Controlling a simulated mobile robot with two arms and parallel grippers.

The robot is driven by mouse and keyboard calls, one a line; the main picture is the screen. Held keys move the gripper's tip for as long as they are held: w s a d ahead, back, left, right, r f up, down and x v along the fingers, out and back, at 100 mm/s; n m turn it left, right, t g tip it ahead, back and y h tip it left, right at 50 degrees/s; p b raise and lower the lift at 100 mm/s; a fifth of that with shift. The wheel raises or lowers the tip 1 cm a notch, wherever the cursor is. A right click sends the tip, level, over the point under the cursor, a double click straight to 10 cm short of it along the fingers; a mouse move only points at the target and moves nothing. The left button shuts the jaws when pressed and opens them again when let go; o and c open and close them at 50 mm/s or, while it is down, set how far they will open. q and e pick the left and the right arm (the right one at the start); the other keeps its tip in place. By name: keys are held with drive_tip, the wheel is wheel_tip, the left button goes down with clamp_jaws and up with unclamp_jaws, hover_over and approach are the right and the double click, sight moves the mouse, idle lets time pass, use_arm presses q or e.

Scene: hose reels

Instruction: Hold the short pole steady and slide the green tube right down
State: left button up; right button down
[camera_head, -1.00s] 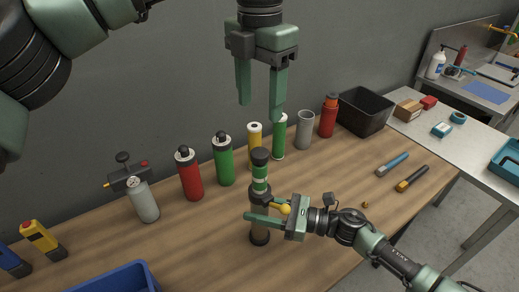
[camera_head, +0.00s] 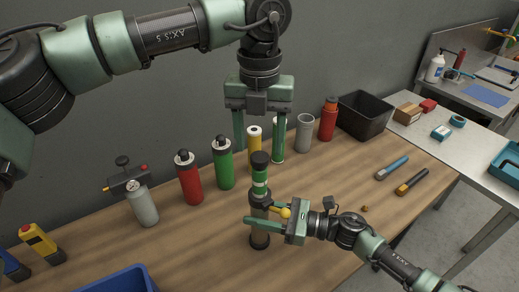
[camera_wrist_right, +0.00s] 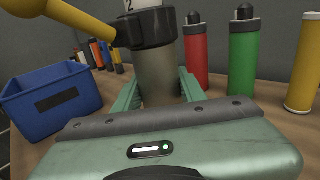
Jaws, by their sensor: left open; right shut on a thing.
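The short pole (camera_head: 260,228) stands upright on the wooden bench, with a dark collar and a yellow lever (camera_head: 285,213) partway up. A green tube (camera_head: 260,182) with pale bands and a black top rises from the collar. My right gripper (camera_head: 252,224) is shut around the pole's grey lower part, below the collar. The right wrist view shows the grey pole (camera_wrist_right: 158,78) between the fingers, under the collar and lever. My left gripper (camera_head: 259,150) is open, pointing down, its fingers either side of the black top in the picture. Whether they surround it in depth is unclear.
A black bin (camera_head: 366,115) is at the back right. A blue bin (camera_head: 118,278) is at the front left. Bench right of the pole is mostly clear.

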sight(260, 179)
use_arm(q)
drive_tip(key=shift+f, duration=1.45)
clamp_jaws()
idle(0.3)
